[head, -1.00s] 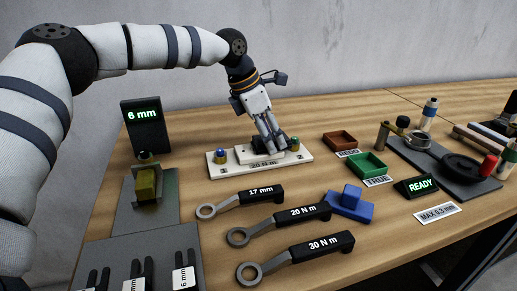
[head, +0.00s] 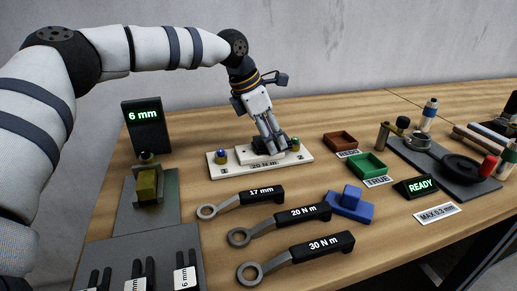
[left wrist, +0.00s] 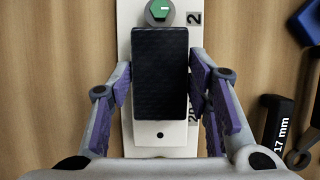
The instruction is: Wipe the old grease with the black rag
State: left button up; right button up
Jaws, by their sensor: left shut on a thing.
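My left gripper (head: 270,150) points down over the white plate (head: 225,171) marked 20 N m. In the left wrist view its purple-padded fingers (left wrist: 160,90) are closed on the two sides of a black, textured rectangular thing, the black rag (left wrist: 160,75). The rag lies over the middle of the plate, between the plate's two bolts; whether it touches the plate I cannot tell. The green-topped bolt (head: 295,145) stands just right of the gripper, and the blue-topped bolt (head: 221,155) stands left of it. I see no grease; the rag and fingers hide part of the plate.
Three wrenches, 17 mm (head: 262,195), 20 N m (head: 303,214) and 30 N m (head: 322,247), lie in front of the plate. A red tray (head: 340,138), a green tray (head: 368,160) and a blue block (head: 350,203) are to the right. A 6 mm display (head: 146,130) stands left.

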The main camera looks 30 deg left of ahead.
pick_arm(q)
jog(key=shift+d, duration=0.2)
jog(key=shift+w+r, duration=0.1)
jog(key=shift+r, duration=0.85)
jog(key=s+a+p, duration=0.1)
jog(key=s+a, duration=0.1)
jog(key=s+a+p, duration=0.1)
jog(key=s+a, duration=0.1)
jog(key=s, duration=0.1)
jog(key=shift+s+a+f+p, duration=0.1)
jog(key=shift+s+a+p, duration=0.05)
jog(key=shift+a+p, duration=0.2)
jog(key=shift+f, duration=0.35)
notch_tip(320, 180, up, 4)
jog(key=shift+r, duration=0.1)
pick_arm(e)
jog(key=shift+t, duration=0.7)
jog(key=w+r, duration=0.3)
jog(key=shift+w, duration=0.2)
pick_arm(q)
jog(key=shift+s, duration=0.1)
pick_arm(e)
jog(key=shift+d, duration=0.1)
